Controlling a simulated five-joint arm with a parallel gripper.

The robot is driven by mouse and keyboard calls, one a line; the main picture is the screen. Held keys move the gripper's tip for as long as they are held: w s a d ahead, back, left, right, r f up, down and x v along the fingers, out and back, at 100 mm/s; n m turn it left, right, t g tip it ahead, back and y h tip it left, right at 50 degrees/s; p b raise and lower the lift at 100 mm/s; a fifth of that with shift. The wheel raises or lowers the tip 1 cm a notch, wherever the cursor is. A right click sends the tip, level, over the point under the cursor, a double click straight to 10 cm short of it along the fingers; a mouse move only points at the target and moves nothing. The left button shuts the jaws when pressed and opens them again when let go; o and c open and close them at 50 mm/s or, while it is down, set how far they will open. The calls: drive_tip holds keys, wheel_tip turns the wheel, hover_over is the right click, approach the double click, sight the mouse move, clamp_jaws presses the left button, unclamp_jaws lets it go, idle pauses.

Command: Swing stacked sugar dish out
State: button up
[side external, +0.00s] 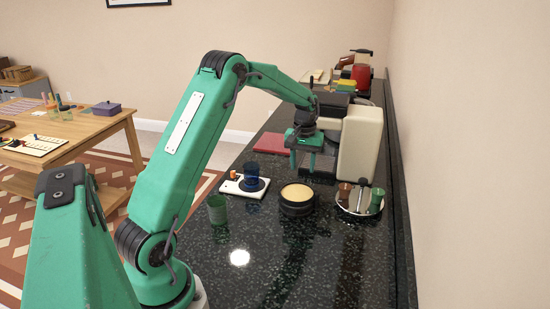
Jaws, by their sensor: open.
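A round black dish (297,199) with a pale tan top or contents stands on the dark speckled counter near the middle of the side external view. It looks like stacked tiers and may be the sugar dish, though the layers are hard to tell apart. My gripper (302,167) is open and points down above the counter, behind the dish in this view. Nothing shows between its fingers. It looks apart from the dish.
A white board with a blue cup (251,173) and a green cup (217,209) stand left of the dish. A round tray (359,199) with brown and green handled items is at right. A cream-and-black machine (360,145) stands close beside my gripper. The front counter is clear.

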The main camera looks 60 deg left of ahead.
sight(302, 181)
drive_tip(key=shift+f, duration=2.3)
clamp_jaws()
